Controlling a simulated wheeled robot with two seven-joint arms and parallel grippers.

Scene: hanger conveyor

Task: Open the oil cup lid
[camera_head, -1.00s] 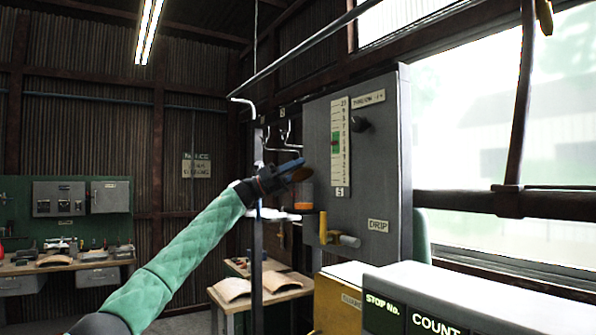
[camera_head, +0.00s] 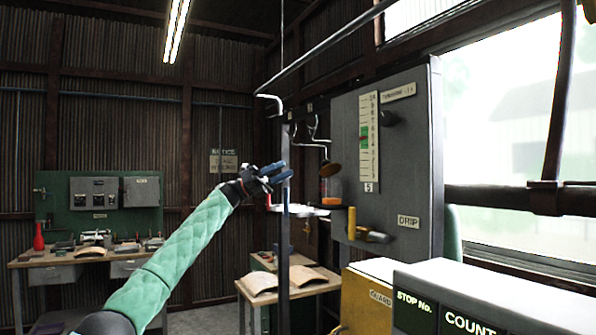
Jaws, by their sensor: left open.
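The oil cup (camera_head: 330,188) is a small clear cup with orange oil, mounted at the left side of the grey panel. Its round brown lid (camera_head: 330,169) stands tilted up above the cup's top. My left gripper (camera_head: 284,176) is open and empty, with dark blue fingers. It is to the left of the cup and lid in the picture, with a visible gap between them. Part of the cup's rim is hidden by the lid. My right gripper is not in view.
A dark upright post (camera_head: 284,255) stands close by my gripper. A yellow box (camera_head: 366,297) and a white-topped counter box (camera_head: 490,280) stand at lower right.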

